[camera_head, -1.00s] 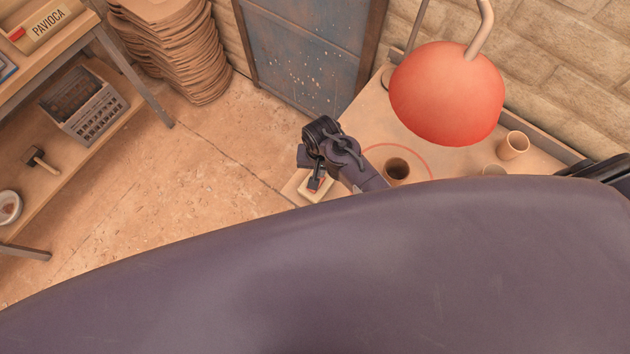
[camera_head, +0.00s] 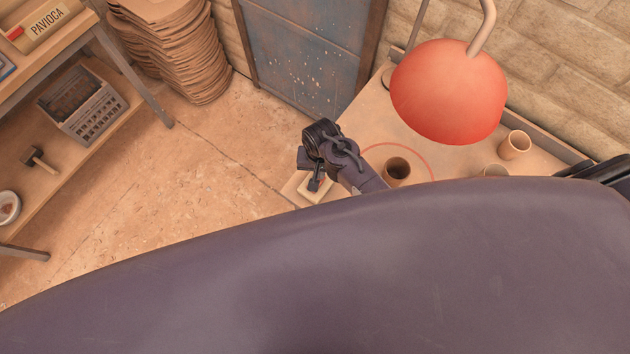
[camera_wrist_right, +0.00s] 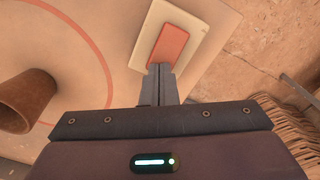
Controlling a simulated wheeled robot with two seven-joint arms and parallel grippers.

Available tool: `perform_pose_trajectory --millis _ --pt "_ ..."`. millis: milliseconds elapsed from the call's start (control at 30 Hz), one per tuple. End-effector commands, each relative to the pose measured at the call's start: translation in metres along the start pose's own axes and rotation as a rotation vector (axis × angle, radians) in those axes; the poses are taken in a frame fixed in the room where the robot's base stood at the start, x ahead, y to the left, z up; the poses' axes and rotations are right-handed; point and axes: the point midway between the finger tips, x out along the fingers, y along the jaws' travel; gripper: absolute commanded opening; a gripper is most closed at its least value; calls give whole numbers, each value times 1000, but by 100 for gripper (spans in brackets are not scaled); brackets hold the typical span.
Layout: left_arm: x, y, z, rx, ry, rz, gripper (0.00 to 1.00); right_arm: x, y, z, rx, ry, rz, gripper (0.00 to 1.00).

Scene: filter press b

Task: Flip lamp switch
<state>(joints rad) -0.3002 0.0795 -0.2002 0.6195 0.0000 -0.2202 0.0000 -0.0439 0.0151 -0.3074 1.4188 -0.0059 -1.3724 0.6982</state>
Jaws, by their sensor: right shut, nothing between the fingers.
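The lamp switch is a red rocker (camera_wrist_right: 174,43) on a cream plate (camera_wrist_right: 199,51) near the table's edge in the right wrist view. In the head view the cream plate (camera_head: 314,194) shows under my right gripper (camera_head: 315,184), which hides most of the rocker. My right gripper is shut and empty. In the wrist view its fingertips (camera_wrist_right: 161,69) are at the near end of the red rocker; I cannot tell whether they touch it. The lamp has a round red shade (camera_head: 448,92) above the table. My left gripper is not in view.
A brown cup (camera_head: 397,171) stands by a red ring on the table (camera_head: 375,121), with another cup (camera_head: 514,145) near the wall. Shelves (camera_head: 100,155) stand at the left, and a stack of sacks (camera_head: 175,50) at the back. My own arm blocks the foreground.

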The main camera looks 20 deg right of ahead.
Motion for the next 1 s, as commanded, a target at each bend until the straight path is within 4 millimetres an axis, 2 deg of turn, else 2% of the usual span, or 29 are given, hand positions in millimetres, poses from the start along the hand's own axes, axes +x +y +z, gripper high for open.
perform_pose_trajectory --millis 500,867,1000 --pt "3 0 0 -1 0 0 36 6 0 0 -1 -1 0 0" --pt "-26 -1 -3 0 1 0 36 -21 0 0 0 -1 0 0" --pt "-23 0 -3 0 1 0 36 -27 0 0 0 1 -1 0"
